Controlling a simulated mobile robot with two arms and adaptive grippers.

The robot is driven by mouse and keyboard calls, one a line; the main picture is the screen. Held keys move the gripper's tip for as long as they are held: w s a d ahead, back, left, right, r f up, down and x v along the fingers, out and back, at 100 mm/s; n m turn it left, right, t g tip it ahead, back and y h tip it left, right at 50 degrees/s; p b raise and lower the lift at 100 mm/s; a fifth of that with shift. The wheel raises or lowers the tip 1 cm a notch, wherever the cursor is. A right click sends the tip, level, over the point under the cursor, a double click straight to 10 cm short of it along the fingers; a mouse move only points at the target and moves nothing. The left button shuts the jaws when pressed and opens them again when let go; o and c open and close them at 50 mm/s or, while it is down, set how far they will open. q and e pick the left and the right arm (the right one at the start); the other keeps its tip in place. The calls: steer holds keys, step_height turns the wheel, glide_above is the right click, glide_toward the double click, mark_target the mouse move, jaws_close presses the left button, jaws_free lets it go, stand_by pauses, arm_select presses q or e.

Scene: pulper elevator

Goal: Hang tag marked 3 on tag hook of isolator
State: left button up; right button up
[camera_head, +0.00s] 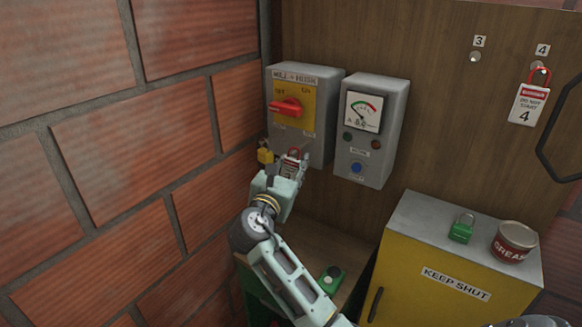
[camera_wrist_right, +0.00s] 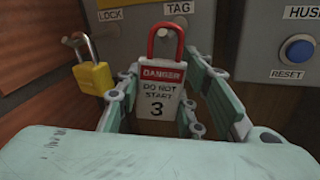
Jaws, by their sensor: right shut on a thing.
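The white tag marked 3 (camera_wrist_right: 160,98), with a red DANGER band and red loop, is upright between the fingers of my right gripper (camera_wrist_right: 158,112), which is shut on it. The tag also shows, small, in the head view (camera_head: 291,166). It is in front of the lower part of the grey isolator (camera_head: 328,110). In the wrist view its loop lies just below the TAG label (camera_wrist_right: 178,8). My left gripper is not in view.
A yellow padlock (camera_wrist_right: 93,78) hangs under the LOCK label, left of the tag. A meter box (camera_head: 372,130) stands close on the right. Tag 4 (camera_head: 527,104) hangs on the board; peg 3 (camera_head: 474,57) is bare. A brick wall (camera_head: 100,150) is at left.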

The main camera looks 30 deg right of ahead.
steer(key=o, duration=1.1)
